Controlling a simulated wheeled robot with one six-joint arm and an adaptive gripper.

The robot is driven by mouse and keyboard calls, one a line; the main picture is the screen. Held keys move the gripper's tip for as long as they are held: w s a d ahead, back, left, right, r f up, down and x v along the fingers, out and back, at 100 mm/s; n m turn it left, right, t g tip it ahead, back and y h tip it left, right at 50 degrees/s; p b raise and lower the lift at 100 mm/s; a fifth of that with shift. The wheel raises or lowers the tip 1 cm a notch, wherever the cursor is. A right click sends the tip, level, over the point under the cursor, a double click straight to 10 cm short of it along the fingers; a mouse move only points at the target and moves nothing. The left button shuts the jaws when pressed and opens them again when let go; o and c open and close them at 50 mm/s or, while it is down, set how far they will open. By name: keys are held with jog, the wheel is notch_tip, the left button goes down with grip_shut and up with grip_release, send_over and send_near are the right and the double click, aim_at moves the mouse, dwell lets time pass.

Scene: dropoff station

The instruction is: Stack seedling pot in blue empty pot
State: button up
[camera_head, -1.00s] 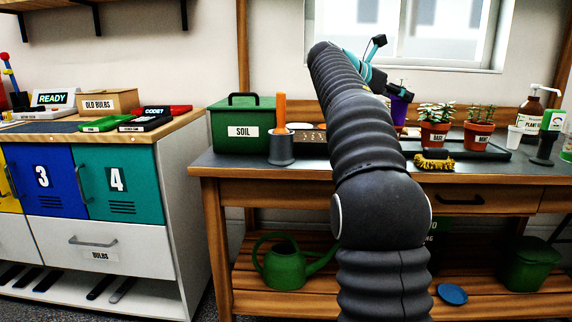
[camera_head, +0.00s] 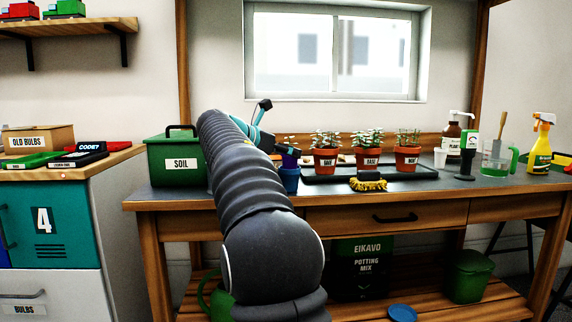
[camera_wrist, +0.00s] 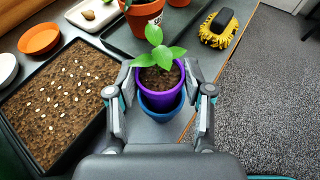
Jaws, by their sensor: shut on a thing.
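A purple pot (camera_wrist: 158,96) with soil and a green-leaved seedling is between the jaws of my gripper (camera_wrist: 160,80) in the wrist view, and the jaws are shut on it. The blue pot (camera_wrist: 161,108) is directly under the purple pot, its rim showing around the lower part. In the head view the purple pot (camera_head: 290,158) is right above the blue pot (camera_head: 289,181), which stands on the bench. The purple pot looks upright and lined up with the blue one. I cannot tell how deep it sits in it. My arm hides part of the bench left of them.
A black tray (camera_head: 330,180) with several labelled terracotta pots stands right of the blue pot, with a yellow brush (camera_head: 368,184) in front. In the wrist view a seed tray (camera_wrist: 62,100) is on the left, and the bench's front edge is close on the right.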

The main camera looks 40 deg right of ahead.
aim_at(284, 162)
jog(key=shift+f, duration=1)
jog(key=shift+f, duration=0.45)
jog(key=shift+f, duration=0.15)
jog(key=o, duration=1.2)
jog(key=shift+f, duration=0.15)
jog(key=shift+r, duration=0.35)
jog(key=v, duration=0.4)
jog(key=p+v, duration=0.1)
jog(key=v, duration=0.7)
jog(key=shift+r, duration=0.35)
